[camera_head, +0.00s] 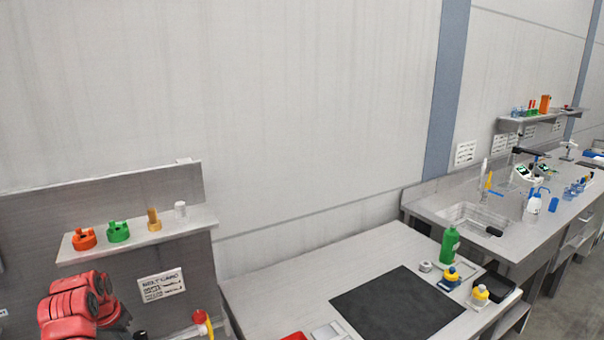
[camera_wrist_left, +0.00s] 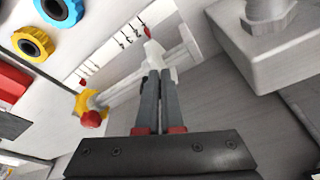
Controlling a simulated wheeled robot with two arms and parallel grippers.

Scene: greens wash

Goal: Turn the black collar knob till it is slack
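I cannot pick out the black collar knob with certainty. A small dark piece (camera_head: 140,336) shows at the bottom edge of the head view, mostly cut off. In the left wrist view my left gripper (camera_wrist_left: 159,74) has its two grey fingers close together, with their tips at a white piece (camera_wrist_left: 153,50) on a pale bar. I cannot tell whether the tips touch it. A yellow lobed knob (camera_wrist_left: 90,108) and a red ball (camera_wrist_left: 92,119) sit at the bar's lower left end. In the head view my left arm is red, and its gripper is out of frame. My right gripper is not in view.
A numbered scale (camera_wrist_left: 115,48) lies beside the bar. Blue (camera_wrist_left: 62,8) and yellow (camera_wrist_left: 33,43) rings with dark centres are at upper left. A grey block (camera_wrist_left: 270,50) stands at right. A shelf (camera_head: 190,226) holds coloured caps. A dark mat (camera_head: 395,305) lies clear.

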